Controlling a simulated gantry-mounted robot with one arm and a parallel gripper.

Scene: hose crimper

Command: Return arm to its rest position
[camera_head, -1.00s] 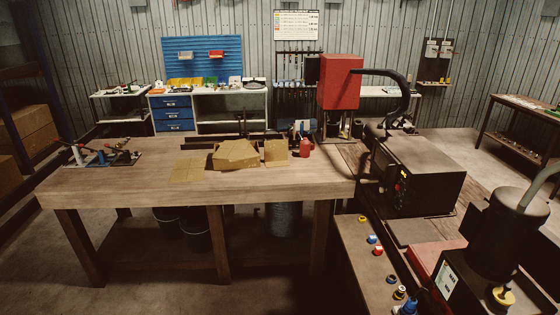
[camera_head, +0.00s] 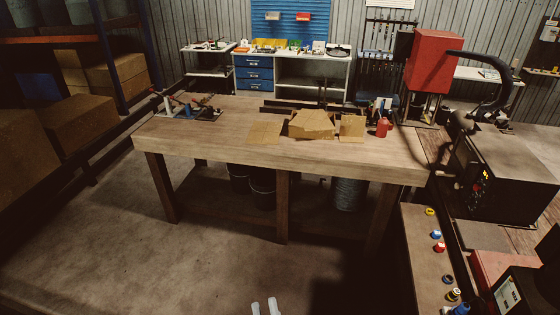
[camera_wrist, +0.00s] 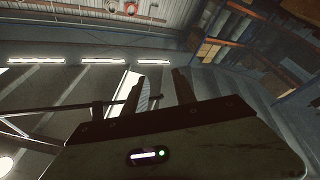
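In the wrist view, my gripper (camera_wrist: 157,93) has its two dark fingers standing well apart with nothing between them. It faces away from the workbench, towards the ceiling lights and upper walls. The rest of the arm is out of that view. No task object is near the fingers.
Cardboard boxes (camera_head: 313,124) and a red bottle (camera_head: 382,127) are on the workbench. The black crimper (camera_head: 500,175) and a red press (camera_head: 427,62) stand right. Shelves with boxes (camera_head: 75,125) are left. Front-left floor is clear.

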